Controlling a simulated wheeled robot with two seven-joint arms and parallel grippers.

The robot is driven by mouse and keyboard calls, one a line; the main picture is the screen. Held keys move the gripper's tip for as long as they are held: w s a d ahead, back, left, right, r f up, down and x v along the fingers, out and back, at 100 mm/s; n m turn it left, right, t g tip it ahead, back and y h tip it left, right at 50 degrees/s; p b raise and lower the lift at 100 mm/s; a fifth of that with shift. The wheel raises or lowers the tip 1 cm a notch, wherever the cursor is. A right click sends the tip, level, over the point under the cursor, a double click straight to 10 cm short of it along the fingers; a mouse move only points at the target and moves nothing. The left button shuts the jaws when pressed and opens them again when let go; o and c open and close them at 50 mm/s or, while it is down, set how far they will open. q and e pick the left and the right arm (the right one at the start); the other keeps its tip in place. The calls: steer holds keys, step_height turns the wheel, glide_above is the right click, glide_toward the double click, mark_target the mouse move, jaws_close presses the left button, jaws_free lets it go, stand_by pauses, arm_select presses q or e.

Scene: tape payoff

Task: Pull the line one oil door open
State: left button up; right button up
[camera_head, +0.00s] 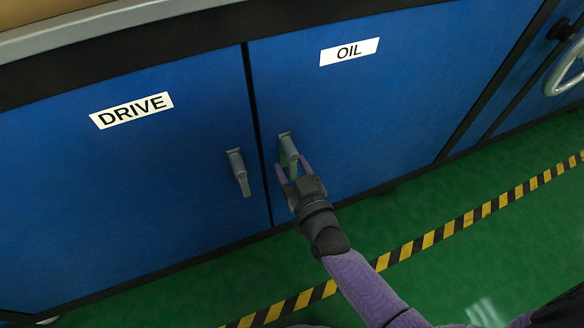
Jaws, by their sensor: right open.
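The oil door (375,105) is a blue panel with a white OIL label (349,51). It looks closed, level with the panel to its left. Its grey handle (287,146) sits near its left edge. My right gripper (292,168) is at this handle, with one finger on each side of its lower part. The jaws are open, and I cannot tell whether either finger touches the handle. My left gripper is not in view.
The drive door (120,180) with its DRIVE label (131,110) and grey handle (238,172) is at the left. A handwheel (566,70) is at the far right. The green floor (440,260) has a yellow-black stripe (430,238) and looks clear.

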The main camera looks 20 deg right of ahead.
jaws_close()
stand_by(1.4)
